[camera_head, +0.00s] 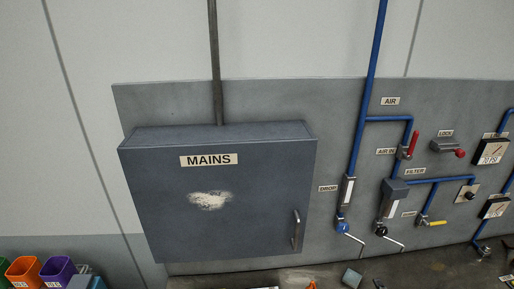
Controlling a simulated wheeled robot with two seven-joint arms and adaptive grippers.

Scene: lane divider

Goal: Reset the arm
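Neither of my arms and neither gripper shows in the head view. The view faces a wall panel (270,105). A closed grey-blue cabinet (160,200) labelled MAINS hangs on it left of centre, with a vertical metal handle (296,230) at its lower right and a pale scuffed patch on its door.
Blue air pipes (368,70) run down the panel on the right, with a red-handled valve (412,143), a yellow-handled valve (436,223), a lock lever (448,147) and gauges (490,152). Coloured bins (57,270) stand at lower left. Small items lie along the bottom edge.

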